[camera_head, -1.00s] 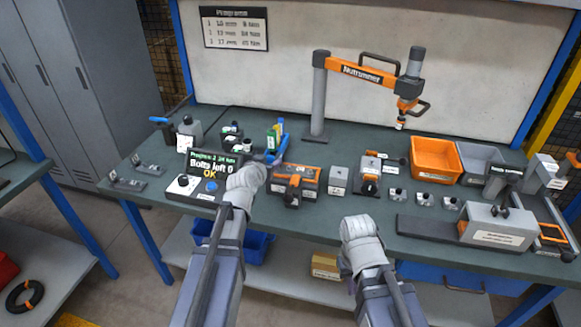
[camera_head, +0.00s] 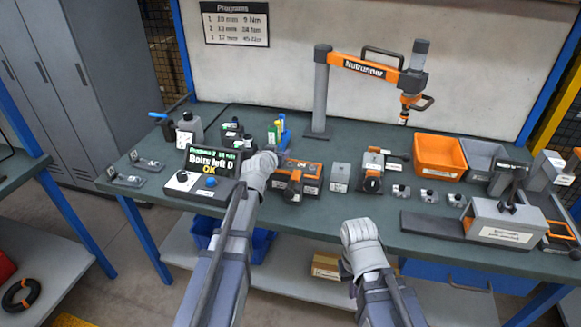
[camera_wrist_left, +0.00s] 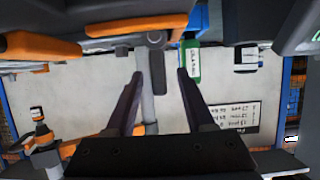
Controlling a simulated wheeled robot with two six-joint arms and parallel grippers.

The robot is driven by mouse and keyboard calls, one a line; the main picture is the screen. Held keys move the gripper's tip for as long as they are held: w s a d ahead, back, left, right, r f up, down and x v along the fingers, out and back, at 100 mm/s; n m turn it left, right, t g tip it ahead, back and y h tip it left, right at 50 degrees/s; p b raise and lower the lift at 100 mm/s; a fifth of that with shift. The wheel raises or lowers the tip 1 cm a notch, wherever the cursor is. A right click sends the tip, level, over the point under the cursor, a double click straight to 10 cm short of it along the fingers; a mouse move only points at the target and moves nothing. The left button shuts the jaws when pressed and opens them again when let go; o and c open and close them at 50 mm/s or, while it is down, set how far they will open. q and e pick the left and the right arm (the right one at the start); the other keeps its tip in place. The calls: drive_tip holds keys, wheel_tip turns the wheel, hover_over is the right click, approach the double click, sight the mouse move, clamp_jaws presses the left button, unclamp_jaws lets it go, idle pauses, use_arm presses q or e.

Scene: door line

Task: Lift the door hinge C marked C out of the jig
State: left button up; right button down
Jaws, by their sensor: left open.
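An orange-and-dark clamping fixture (camera_head: 310,170), which looks like the jig, stands at the front middle of the bench. I cannot make out a hinge marked C in it. My left gripper (camera_head: 268,160) is at the fixture's left side, and its fingertips are hard to see in the head view. In the left wrist view its two dark fingers (camera_wrist_left: 160,75) are apart, with orange-and-dark parts close beyond the tips and a dark lever end (camera_wrist_left: 157,65) showing between them. My right gripper (camera_head: 360,232) is in front of the bench edge; its jaws are not clear.
A control box (camera_head: 205,185) with a lit screen stands left of my left gripper. A grey block (camera_head: 340,177) and another orange-topped fixture (camera_head: 373,172) stand to the right. Two flat metal pieces (camera_head: 126,180) lie far left. A nutrunner (camera_head: 370,70) overhangs the back; an orange bin (camera_head: 440,157) is at right.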

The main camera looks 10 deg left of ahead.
use_arm(q)
clamp_jaws()
idle(1.4)
